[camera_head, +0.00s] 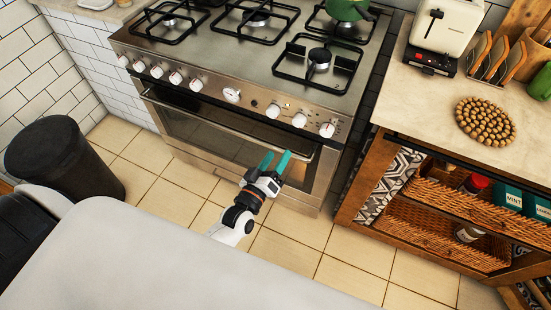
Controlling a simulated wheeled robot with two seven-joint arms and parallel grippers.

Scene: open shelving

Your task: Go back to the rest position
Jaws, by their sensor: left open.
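My left gripper (274,163) shows near the middle of the head view, in front of the oven door. Its two teal fingers are spread apart with nothing between them. Below it, the wrist is black with a brownish-orange ring, and a white arm link leads down toward my white body. The steel stove (225,60) with its oven stands right behind the gripper. Whether the fingers touch the oven handle cannot be told. My right gripper is not in view.
A dark bin (62,158) stands at the left. At the right, a wooden shelf unit holds wicker baskets (455,235) with jars and boxes. On its counter (410,90) are a toaster (446,28) and a round beaded trivet (485,121). A green pot (347,9) sits on the stove. Tiled floor (335,235) is clear between.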

